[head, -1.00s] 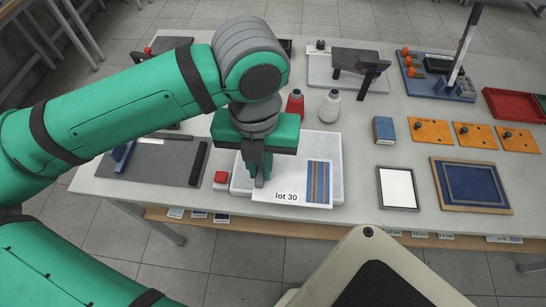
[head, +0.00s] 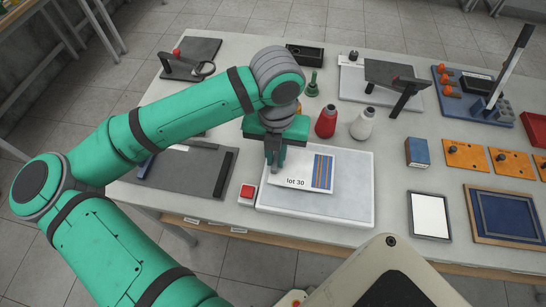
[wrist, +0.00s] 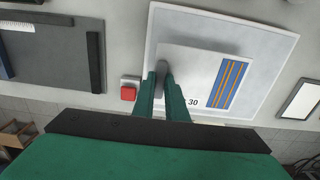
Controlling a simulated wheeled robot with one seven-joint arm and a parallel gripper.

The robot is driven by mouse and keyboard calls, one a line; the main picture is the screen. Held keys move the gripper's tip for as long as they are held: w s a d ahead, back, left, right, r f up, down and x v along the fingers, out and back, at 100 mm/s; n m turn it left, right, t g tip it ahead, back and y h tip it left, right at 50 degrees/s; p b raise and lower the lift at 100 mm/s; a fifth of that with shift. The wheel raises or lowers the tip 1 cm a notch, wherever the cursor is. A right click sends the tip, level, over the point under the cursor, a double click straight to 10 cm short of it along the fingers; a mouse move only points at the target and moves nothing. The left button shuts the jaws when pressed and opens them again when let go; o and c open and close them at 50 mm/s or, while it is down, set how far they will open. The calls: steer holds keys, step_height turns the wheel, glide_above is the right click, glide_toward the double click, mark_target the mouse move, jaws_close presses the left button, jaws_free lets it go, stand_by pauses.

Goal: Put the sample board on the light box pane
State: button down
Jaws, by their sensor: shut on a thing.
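The sample board (head: 302,170) is a white card marked "lot 30" with blue and orange stripes at its right end. My gripper (head: 274,160) is shut on its left end; the wrist view shows the fingertips (wrist: 161,75) on the board (wrist: 205,72). The board is over the back left of a large white slab with a pale pane (head: 335,208), which I take for the light box. The slab also shows in the wrist view (wrist: 265,60). I cannot tell whether the board touches the pane. The pane's front and right parts are bare.
A red button (head: 248,192) sits left of the slab. Red (head: 326,123) and white (head: 363,125) bottles stand behind it. A dark plate with a bar (head: 185,170) lies left. A dark-framed white panel (head: 430,215) and a blue box (head: 418,152) are right.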

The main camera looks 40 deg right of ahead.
steer(key=f, duration=0.3)
steer(key=shift+w+f, duration=0.35)
steer(key=shift+s+d, duration=0.1)
steer(key=shift+d, duration=0.05)
steer(key=shift+f, duration=0.1)
steer(key=c, duration=1.8)
jaws_free()
steer(key=shift+o, duration=0.2)
step_height(320, 180, up, 12)
steer(key=shift+r, duration=0.1)
